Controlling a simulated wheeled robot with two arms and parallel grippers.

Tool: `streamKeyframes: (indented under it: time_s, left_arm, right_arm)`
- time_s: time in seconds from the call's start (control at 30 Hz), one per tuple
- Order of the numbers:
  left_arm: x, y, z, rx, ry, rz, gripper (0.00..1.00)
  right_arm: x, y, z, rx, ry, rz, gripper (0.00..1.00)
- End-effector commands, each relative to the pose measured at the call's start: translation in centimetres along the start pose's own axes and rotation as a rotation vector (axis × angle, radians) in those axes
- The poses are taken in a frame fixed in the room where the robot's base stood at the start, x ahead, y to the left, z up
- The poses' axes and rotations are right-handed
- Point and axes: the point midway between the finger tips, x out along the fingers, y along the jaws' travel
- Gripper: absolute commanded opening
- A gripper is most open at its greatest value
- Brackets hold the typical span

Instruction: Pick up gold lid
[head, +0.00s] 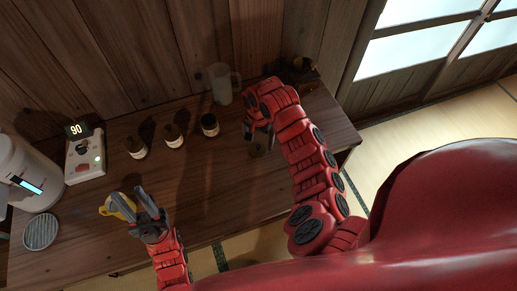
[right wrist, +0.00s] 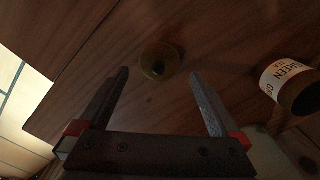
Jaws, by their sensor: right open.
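The gold lid (head: 258,150) is a small round dark-gold piece on the wooden table, near its front right. It also shows in the right wrist view (right wrist: 160,60), beyond the fingertips and roughly centred between them. My right gripper (right wrist: 160,80) is open and empty, with its two fingers apart. In the head view it is partly hidden by its own arm, close above the lid. My left gripper (head: 148,203) is at the table's front left, beside a yellow object (head: 122,206); I cannot tell whether it grips it.
Dark labelled jars (head: 173,135) and a clear pitcher (head: 222,83) stand toward the back. A device reading 90 (head: 85,158), a white kettle (head: 28,175) and a round grille (head: 41,231) are left.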

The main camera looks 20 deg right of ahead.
Motion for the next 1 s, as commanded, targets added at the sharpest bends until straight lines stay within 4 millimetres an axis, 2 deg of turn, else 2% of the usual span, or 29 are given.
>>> streamKeyframes:
  time_s: [0.1,0.3,0.67,1.0]
  left_arm:
    - [1.2,-0.1,-0.2,0.000,0.000,0.000,0.38]
    - [1.8,-0.1,-0.3,0.000,0.000,0.000,0.38]
    - [1.9,-0.1,-0.3,0.000,0.000,0.000,0.38]
    - [1.9,-0.1,-0.3,0.000,0.000,0.000,0.38]
  right_arm:
    - [1.1,0.0,0.2,0.000,-0.004,0.005,1.00]
    - [3.5,0.1,0.1,0.001,-0.003,0.005,1.00]
    - [4.3,0.1,0.0,-0.002,0.000,0.004,1.00]
    - [4.3,0.0,0.0,-0.002,0.000,0.003,0.39]
